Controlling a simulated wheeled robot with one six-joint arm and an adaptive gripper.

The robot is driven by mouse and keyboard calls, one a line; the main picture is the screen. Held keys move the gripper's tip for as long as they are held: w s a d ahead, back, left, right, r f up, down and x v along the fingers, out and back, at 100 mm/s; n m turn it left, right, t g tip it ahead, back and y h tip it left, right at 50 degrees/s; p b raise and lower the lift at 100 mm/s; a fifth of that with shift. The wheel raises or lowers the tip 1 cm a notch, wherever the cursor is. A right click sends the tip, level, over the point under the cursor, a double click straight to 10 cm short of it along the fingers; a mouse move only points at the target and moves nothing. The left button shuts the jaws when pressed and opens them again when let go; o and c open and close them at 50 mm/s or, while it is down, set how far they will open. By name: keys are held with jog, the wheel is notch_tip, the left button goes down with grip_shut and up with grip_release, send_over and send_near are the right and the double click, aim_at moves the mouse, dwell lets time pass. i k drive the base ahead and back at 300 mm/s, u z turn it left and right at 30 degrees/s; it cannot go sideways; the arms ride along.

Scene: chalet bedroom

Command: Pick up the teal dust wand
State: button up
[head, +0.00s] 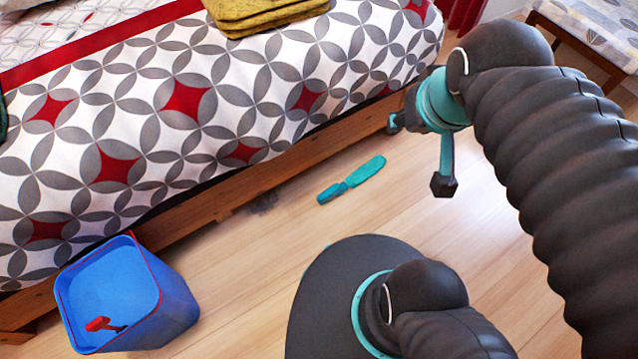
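The teal dust wand (366,173) lies flat on the wooden floor beside the bed, in the middle of the head view. Its shorter handle end points to the lower left and its longer, wider end to the upper right. My gripper (418,157) is to the right of the wand in the picture and apart from it. Its two dark-tipped fingers are spread wide with nothing between them. One finger shows close to the bed's side rail, and part of it is hidden behind the gripper body.
The bed (190,222) with its patterned cover runs along the wand's far side. A dark dusty patch (263,202) lies on the floor by the rail. A blue bin (165,310) holding a red-handled item (98,324) stands at lower left. Floor between bin and wand is clear.

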aim_at(369, 169)
jog(key=z, duration=1.75)
jog(key=i, duration=1.7)
jog(key=u, duration=2.9)
